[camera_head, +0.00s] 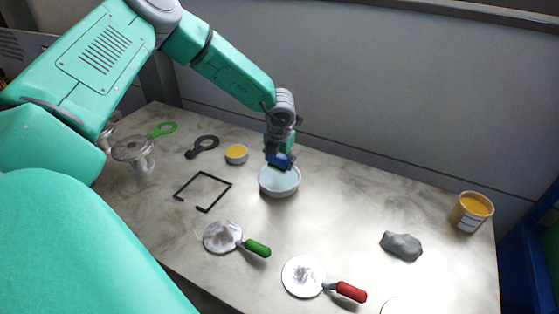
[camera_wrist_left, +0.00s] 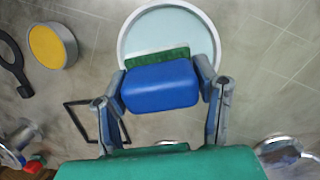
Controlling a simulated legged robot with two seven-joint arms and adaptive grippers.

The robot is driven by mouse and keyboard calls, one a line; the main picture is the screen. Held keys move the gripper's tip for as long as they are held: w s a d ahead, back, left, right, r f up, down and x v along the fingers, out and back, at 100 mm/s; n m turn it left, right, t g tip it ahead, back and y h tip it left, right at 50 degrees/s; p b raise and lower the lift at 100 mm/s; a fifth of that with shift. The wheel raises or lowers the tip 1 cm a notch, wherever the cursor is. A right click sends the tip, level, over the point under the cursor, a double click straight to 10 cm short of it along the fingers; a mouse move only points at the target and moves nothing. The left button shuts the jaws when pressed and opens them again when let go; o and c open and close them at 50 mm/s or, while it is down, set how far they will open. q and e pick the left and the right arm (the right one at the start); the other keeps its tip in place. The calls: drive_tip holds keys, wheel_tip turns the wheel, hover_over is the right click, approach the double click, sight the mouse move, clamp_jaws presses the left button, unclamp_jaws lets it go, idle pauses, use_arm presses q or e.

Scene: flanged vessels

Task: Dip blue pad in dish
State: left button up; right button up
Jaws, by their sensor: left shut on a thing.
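My left gripper (camera_head: 279,152) comes down from the left arm and is shut on the blue pad (camera_head: 278,160). In the left wrist view the blue pad (camera_wrist_left: 160,85) sits between the two fingers of my left gripper (camera_wrist_left: 163,88), with a green layer on its far side. The dish (camera_head: 280,182) is round and white with a pale blue inside. The pad is over the back part of the dish; I cannot tell whether it touches the contents. The dish also shows beyond the pad in the left wrist view (camera_wrist_left: 204,32). My right gripper is not in view.
A small yellow-filled tub (camera_head: 236,154) stands left of the dish. A black square frame (camera_head: 203,190), green-handled (camera_head: 257,248) and red-handled (camera_head: 350,291) tools lie in front. A grey rock (camera_head: 401,245) and yellow jar (camera_head: 471,211) are at right. The grey wall is close behind.

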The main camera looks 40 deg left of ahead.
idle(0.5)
use_arm(q)
wheel_tip(320, 180, up, 2)
drive_tip(key=shift+r+p, duration=0.1)
drive_tip(key=shift+p, duration=0.85)
drive_tip(key=shift+r+p, duration=0.45)
drive_tip(key=shift+r, duration=0.4)
